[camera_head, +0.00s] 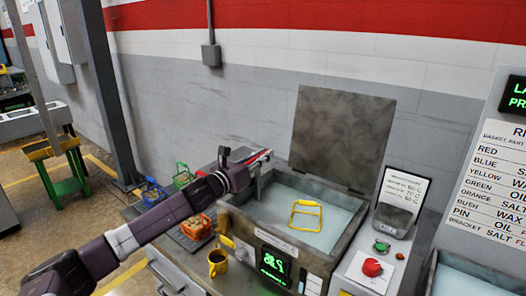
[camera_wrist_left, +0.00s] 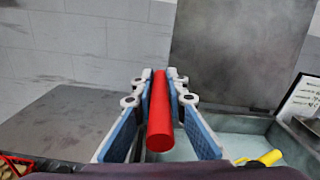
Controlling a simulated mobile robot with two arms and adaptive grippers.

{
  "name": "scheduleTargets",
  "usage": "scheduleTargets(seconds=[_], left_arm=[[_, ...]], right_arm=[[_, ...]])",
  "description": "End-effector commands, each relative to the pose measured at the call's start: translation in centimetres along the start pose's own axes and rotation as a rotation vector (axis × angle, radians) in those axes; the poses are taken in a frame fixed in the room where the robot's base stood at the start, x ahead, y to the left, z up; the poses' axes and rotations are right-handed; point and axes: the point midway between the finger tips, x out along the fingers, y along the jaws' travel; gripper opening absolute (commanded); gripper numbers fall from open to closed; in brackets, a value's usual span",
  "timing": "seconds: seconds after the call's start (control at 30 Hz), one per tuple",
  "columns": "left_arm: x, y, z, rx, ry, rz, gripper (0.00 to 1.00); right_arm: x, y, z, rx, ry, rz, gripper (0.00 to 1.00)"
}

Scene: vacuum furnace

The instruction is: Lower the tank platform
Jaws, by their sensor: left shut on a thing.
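The tank (camera_head: 347,238) stands with its grey lid (camera_head: 340,130) raised at the back, full of pale liquid. A yellow frame handle (camera_head: 305,216) rises above the liquid, and a yellow piece of it shows in the left wrist view (camera_wrist_left: 268,158). The platform itself is hidden. My left gripper (camera_head: 254,160) is at the tank's back left corner, beside a grey post. It is shut on a red cylindrical handle (camera_wrist_left: 160,112), with blue-padded fingers on both sides in the left wrist view. My right gripper is not in view.
Blue (camera_head: 153,195), green (camera_head: 183,176) and orange (camera_head: 197,229) baskets stand left of the tank. A red button (camera_head: 372,267) and a green button (camera_head: 381,246) are to the right. A wall is behind.

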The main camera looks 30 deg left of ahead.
Motion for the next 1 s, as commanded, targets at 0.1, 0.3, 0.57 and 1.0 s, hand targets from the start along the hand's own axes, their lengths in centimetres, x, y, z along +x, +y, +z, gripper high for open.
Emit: scheduleTargets(seconds=[0.1,0.3,0.57,1.0], left_arm=[[-0.03,0.43,-1.96,-0.002,0.009,0.004,0.0],[-0.03,0.43,-1.96,-0.003,0.009,0.004,0.0],[-0.02,0.4,-1.84,-0.002,0.007,0.004,0.24],[-0.42,0.38,-1.64,-0.002,0.004,0.002,0.3]], right_arm=[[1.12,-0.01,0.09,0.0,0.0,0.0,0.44],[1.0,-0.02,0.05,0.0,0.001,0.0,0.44],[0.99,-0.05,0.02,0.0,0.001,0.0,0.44],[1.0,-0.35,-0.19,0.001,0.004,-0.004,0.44]])
